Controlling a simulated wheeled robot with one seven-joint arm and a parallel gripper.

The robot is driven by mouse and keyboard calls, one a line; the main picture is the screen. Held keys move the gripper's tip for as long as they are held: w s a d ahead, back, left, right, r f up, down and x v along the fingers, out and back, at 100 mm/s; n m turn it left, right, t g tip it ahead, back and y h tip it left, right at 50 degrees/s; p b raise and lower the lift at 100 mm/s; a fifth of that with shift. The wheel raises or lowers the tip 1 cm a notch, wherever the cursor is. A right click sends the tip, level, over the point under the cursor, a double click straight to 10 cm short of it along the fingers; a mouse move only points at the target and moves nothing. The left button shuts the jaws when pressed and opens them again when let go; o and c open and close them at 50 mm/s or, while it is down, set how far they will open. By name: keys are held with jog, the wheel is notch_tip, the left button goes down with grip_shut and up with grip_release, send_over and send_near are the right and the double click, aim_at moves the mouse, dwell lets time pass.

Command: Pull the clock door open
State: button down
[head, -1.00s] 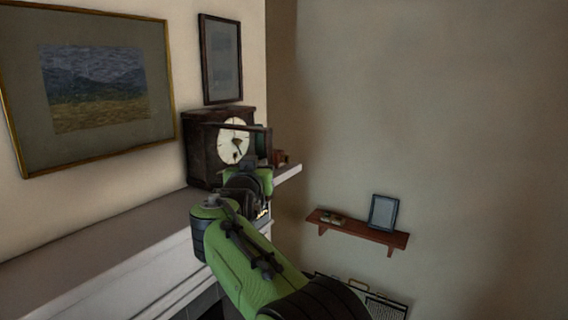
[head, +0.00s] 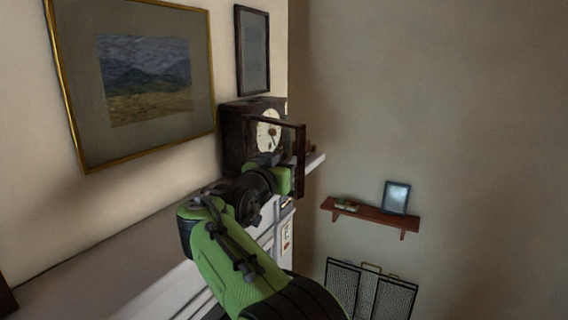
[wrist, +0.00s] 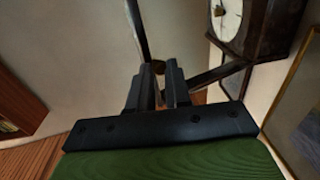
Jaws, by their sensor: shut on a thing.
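The dark wooden clock (head: 238,135) stands on the mantel against the left wall, its white dial (head: 268,132) facing out. Its dark-framed door (head: 301,158) stands well out from the clock face on the right side. My gripper (wrist: 160,82) is shut on the door's frame, whose upright bar (wrist: 139,32) rises from between the fingers in the wrist view. In the head view my green hand is at the door's lower part, and my fingertips are hidden there. The clock's dial (wrist: 226,17) and dark case (wrist: 270,30) show at upper right in the wrist view.
The white mantel (head: 110,260) runs along the left wall, below a gold-framed painting (head: 148,80) and a smaller dark frame (head: 254,52). A wooden shelf (head: 370,215) holds a small picture frame (head: 396,197). A mesh screen (head: 370,290) stands below it.

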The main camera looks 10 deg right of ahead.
jog(key=c, duration=1.1)
grip_release()
jog(key=shift+w, duration=0.1)
jog(key=b+v, duration=0.4)
jog(key=v, duration=1.1)
jog(key=shift+s+a, duration=0.15)
jog(key=shift+s, duration=0.2)
